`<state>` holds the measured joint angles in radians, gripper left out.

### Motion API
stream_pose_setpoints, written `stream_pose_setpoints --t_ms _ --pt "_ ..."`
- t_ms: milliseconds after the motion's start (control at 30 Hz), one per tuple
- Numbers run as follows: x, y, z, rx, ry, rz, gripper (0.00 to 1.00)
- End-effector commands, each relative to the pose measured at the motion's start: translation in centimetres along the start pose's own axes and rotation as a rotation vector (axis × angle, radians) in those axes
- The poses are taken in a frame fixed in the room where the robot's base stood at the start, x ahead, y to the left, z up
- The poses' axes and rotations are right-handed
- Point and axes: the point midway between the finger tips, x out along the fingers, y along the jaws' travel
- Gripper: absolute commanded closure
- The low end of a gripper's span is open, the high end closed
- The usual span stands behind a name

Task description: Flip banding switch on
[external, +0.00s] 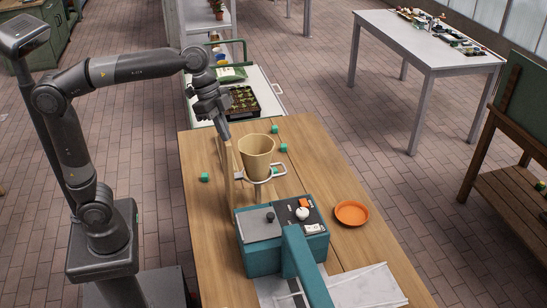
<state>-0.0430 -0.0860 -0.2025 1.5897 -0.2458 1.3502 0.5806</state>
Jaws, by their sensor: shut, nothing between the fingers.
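A teal machine (268,252) stands on the wooden table. Its top has a grey plate with a black knob (270,216) and a dark panel (312,222). The panel carries a round white knob (302,213), a small orange part (304,202) and a white label-like part (313,228). I cannot tell which part is the banding switch or its position. My gripper (226,134) is shut and empty.
An orange dish (351,213) lies right of the machine. A teal beam (306,268) extends toward the front, over white sheets. The table's right side is mostly clear.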

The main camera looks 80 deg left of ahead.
Motion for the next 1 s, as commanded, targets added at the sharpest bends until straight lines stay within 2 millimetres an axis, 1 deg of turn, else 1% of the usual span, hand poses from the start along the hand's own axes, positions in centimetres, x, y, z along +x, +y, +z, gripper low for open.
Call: stream_pose_setpoints --t_ms 33,200,500,700,800,1000 --pt "0.7 -0.4 -1.4 0.034 0.0 0.029 1.0" --pt "2.6 -1.2 -5.3 0.154 0.016 0.12 1.0" --pt "6.4 -2.9 -11.3 0.357 0.085 0.286 1.0" --pt "9.0 -4.3 -14.6 0.482 0.161 0.394 1.0" --pt "10.3 -5.1 -15.9 0.535 0.204 0.44 1.0" --pt "12.1 -6.3 -17.6 0.611 0.277 0.505 1.0"
